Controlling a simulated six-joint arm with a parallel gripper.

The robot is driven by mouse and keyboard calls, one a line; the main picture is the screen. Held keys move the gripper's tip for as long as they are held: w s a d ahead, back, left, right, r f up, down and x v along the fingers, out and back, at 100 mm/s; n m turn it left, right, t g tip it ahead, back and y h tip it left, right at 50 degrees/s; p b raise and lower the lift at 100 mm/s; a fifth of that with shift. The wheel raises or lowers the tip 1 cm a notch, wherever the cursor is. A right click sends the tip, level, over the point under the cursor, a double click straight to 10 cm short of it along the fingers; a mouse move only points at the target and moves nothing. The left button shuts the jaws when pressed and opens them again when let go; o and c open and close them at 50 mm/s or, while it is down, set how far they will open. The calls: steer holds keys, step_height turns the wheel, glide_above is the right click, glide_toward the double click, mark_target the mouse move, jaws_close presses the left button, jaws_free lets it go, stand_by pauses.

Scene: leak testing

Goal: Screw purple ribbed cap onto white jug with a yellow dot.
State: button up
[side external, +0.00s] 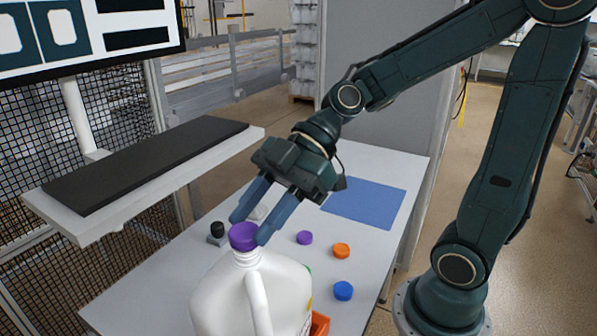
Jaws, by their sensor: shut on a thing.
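A white jug (240,298) with a handle stands upright at the front of the table, its lower part cut off by the frame. A small yellow patch (309,303) shows at its right edge; I cannot tell its full shape. The purple ribbed cap (243,237) is at the top of the jug's neck (248,259), looking level and in line with it. I cannot tell how far it is threaded. My gripper (251,229) comes down from the upper right, its two blue fingers shut on either side of this cap.
Right of the jug lie another purple cap (304,238), an orange cap (341,251) and a blue cap (343,291). A black knob (217,229) is at left. A blue mat (365,203) lies behind, an orange container (320,324) beside the jug. A dark-topped shelf (150,165) is left.

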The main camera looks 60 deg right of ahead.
steer(key=shift+f, duration=0.75)
steer(key=o, duration=1.1)
steer(key=shift+d+r, duration=0.1)
steer(key=shift+v, duration=3.6)
steer(key=shift+s, duration=0.1)
